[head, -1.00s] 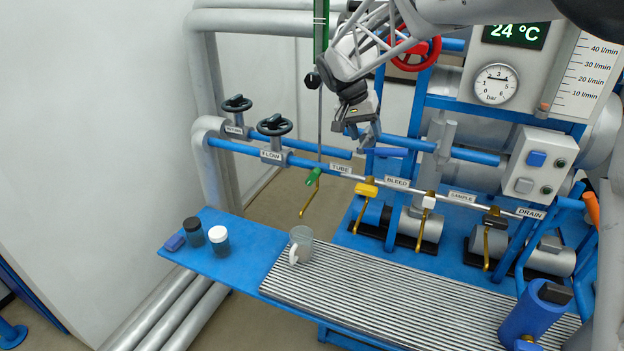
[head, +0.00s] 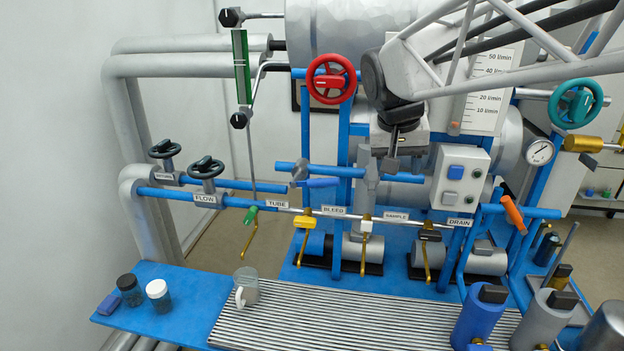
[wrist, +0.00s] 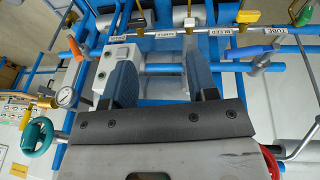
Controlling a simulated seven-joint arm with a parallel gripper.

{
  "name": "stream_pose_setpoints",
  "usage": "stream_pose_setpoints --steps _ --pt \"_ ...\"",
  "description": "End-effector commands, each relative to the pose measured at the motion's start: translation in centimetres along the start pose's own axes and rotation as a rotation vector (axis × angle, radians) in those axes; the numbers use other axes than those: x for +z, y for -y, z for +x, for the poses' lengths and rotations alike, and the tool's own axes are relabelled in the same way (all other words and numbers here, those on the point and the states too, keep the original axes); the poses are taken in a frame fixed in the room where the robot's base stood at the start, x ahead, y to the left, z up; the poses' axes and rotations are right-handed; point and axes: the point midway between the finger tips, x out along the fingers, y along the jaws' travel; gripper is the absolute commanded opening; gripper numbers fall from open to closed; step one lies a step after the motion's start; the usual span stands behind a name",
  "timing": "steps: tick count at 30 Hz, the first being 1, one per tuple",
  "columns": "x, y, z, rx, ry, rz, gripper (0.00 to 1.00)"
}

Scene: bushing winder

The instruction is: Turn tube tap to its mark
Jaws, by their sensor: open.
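The tube tap has a green handle (head: 251,214) and a brass spout (head: 249,238) that hangs down, slanting to the lower left. It sits at the left end of the thin tap pipe, beside the TUBE label (head: 276,204). In the wrist view its green part (wrist: 304,16) shows at the upper right corner. I cannot make out its mark. My gripper (head: 392,163) is open and empty, to the right of the tap and above the pipe, apart from it. In the wrist view its two fingers (wrist: 161,85) stand wide apart with nothing between them.
Yellow (head: 304,222), white (head: 367,218) and black (head: 430,235) taps follow to the right. A blue lever (head: 318,183) and a switch box (head: 460,178) are close to my gripper. A glass mug (head: 247,287) stands on the bench below the tube tap.

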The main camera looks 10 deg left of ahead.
Motion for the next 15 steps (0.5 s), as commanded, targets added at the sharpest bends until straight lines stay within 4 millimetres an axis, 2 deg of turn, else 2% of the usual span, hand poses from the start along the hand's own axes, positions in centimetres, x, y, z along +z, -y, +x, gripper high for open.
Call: stream_pose_setpoints --steps 1,6,15 --pt "1.1 -1.1 -0.4 -0.007 -0.007 0.006 0.53" --pt "4.8 -4.1 -1.1 -0.031 -0.025 0.015 0.53" --pt "11.1 -7.8 -1.0 -0.060 -0.049 0.020 0.53"
